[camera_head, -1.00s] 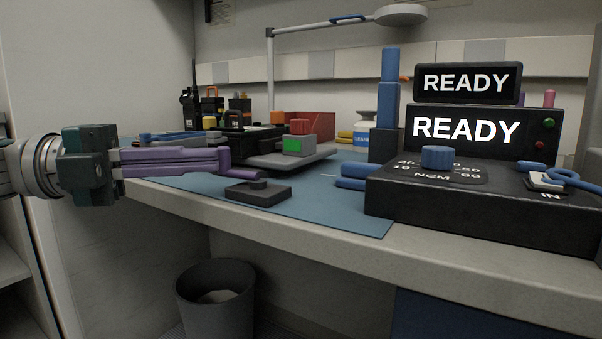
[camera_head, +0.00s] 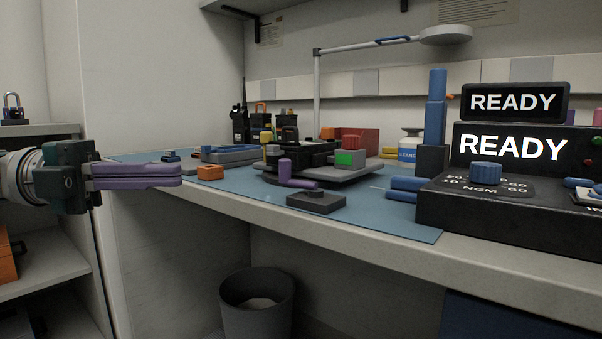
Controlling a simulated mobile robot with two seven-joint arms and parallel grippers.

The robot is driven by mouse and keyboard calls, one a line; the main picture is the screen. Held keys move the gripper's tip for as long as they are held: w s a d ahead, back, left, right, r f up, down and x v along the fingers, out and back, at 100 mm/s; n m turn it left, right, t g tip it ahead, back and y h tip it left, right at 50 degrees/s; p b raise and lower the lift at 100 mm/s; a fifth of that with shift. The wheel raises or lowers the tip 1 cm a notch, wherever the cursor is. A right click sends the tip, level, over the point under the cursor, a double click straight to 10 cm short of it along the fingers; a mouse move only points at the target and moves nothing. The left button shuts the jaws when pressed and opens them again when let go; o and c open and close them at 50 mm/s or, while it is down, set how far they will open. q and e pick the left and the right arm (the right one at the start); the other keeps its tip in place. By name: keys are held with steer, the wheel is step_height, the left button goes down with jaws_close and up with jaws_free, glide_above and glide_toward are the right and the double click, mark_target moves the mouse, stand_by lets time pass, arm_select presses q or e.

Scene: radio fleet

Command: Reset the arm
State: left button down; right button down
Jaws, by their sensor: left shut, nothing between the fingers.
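My left gripper (camera_head: 180,174) comes in from the left, in front of the workbench's left part. Its purple fingers lie together with nothing between them. It is apart from the things on the bench. The blue mat (camera_head: 375,217) on the bench lies to its right. My right gripper does not show in the head view.
A black tester (camera_head: 520,217) reading READY stands at the right. A dark block (camera_head: 316,202), an orange block (camera_head: 210,173) and a grey platform (camera_head: 335,179) are on the mat. A bin (camera_head: 257,305) stands below the bench. Shelves (camera_head: 45,275) are at the left.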

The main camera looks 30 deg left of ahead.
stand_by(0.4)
arm_select(q)
steer(key=w+d+r+n+t+y+p, duration=0.35)
steer(key=r+n+y+p, duration=0.3)
steer(key=n+p, duration=0.45)
steer(key=w+d+r+n+t+y+p, duration=0.2)
steer(key=d+r+n+t+y+p, duration=0.4)
steer(key=p, duration=0.7)
steer(key=s+d+r+n+g+y+p, duration=0.1)
steer(key=s+d+r+n+g+p, duration=0.1)
steer(key=s+n+g+p, duration=0.5)
steer(key=s+d+r+n+g+y+p, duration=0.1)
steer(key=s+r+g+p, duration=0.3)
steer(key=s, duration=0.6)
steer(key=s+d+r+n+g+y+p, duration=0.1)
steer(key=s+d+n+g+p, duration=0.2)
steer(key=s+p, duration=0.5)
step_height(320, 180, up, 36)
steer(key=a+p, duration=0.1)
steer(key=p, duration=3.4)
steer(key=shift+a+g, duration=0.25)
steer(key=shift+g, duration=0.1)
steer(key=shift+s, duration=0.1)
